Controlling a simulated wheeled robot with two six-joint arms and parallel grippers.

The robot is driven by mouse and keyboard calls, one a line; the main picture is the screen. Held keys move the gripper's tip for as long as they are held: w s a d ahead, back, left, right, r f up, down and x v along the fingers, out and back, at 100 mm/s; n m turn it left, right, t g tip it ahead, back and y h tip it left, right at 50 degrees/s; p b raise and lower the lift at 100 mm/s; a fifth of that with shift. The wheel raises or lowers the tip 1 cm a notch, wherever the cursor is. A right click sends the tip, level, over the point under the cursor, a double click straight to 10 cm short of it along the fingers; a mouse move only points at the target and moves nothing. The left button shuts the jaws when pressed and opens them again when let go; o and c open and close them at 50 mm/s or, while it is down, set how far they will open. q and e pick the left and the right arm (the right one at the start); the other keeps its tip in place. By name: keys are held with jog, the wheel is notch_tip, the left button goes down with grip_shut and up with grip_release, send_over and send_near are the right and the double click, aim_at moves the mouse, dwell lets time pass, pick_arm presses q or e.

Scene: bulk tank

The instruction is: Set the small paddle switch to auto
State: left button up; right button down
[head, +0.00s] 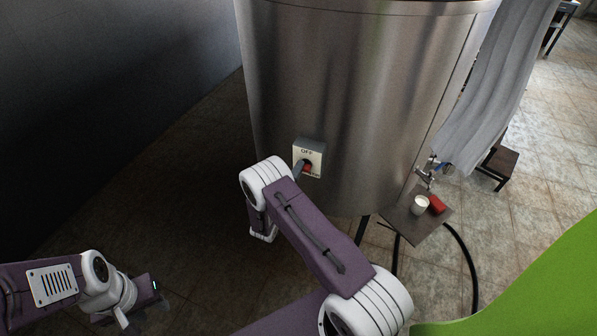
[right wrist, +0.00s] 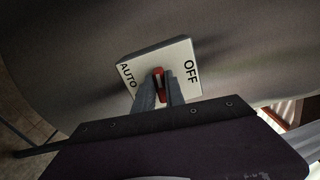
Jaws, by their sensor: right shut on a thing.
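The small switch box (head: 309,152) is a pale plate with a grey top, mounted on the front of the steel tank. In the right wrist view its plate (right wrist: 181,59) reads AUTO at the left and OFF at the right. The red paddle (right wrist: 158,84) lies between the two words; which one it is set to I cannot tell. My right gripper (right wrist: 160,92) is shut on the paddle, a finger on either side; in the head view it is partly behind my arm. My left gripper (head: 145,311) is low at the left, empty, its fingers apart.
The steel tank (head: 345,60) fills the middle. At its right are a tap (head: 427,172) and a small stand (head: 415,228) with a white cup (head: 420,204) and a red object (head: 437,204). A black hose (head: 470,262) curves over the floor. A grey curtain (head: 500,80) hangs right.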

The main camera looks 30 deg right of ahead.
jog(key=shift+f+n, duration=0.1)
jog(key=shift+n, duration=0.8)
jog(key=c, duration=1.4)
grip_release()
jog(key=b+v, duration=0.2)
jog(key=v, duration=0.7)
jog(key=shift+b, duration=0.4)
